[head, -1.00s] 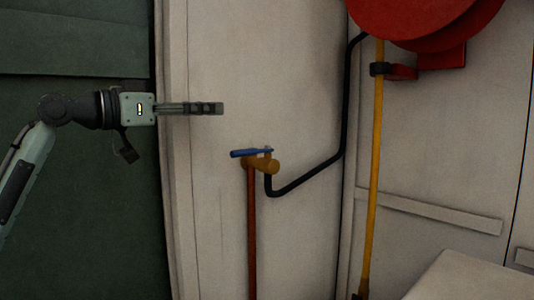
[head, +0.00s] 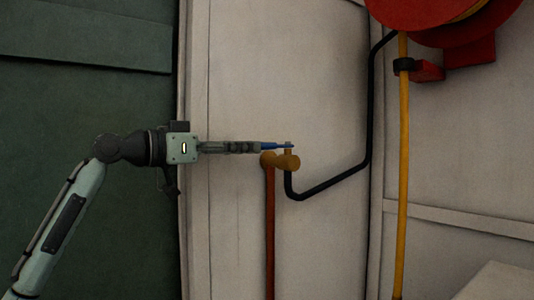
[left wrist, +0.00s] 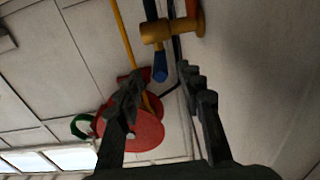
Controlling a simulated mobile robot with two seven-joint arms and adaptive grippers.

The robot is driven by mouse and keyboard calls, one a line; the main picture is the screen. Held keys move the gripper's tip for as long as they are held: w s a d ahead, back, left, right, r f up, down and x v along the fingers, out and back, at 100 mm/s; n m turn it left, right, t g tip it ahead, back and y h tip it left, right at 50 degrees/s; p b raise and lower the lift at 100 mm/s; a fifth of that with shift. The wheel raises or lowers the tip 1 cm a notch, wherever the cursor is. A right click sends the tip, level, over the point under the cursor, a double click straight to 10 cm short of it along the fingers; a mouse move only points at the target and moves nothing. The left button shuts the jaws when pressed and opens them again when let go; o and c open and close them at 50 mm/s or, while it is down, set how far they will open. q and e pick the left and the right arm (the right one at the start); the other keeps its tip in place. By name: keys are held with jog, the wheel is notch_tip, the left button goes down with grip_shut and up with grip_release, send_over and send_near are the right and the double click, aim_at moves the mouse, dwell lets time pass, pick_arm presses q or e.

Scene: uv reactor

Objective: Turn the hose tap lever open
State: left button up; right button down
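The hose tap has a brass body (head: 285,161) and a blue lever (head: 275,146) that points left across its top. In the left wrist view the brass body (left wrist: 158,32) is at the top and the lever's blue end (left wrist: 160,73) points toward me. My left gripper (head: 257,147) comes in level from the left and its tips overlap the lever's free end in the head view. In the left wrist view its fingers (left wrist: 160,82) are spread, with the lever's end in the gap between the tips. I cannot tell whether they touch it. My right gripper is out of view.
A copper-brown pipe (head: 270,225) runs down from the tap. A black hose (head: 331,183) bends right and up toward the red reel (head: 415,12). A yellow pipe (head: 402,150) stands right of it. The pale wall panel (head: 235,220) is close behind the tap.

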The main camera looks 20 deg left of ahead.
aim_at(278, 147)
pick_arm(q)
jog(key=x, duration=0.6)
jog(key=shift+w+d, duration=0.2)
jog(key=shift+w, duration=0.05)
grip_shut()
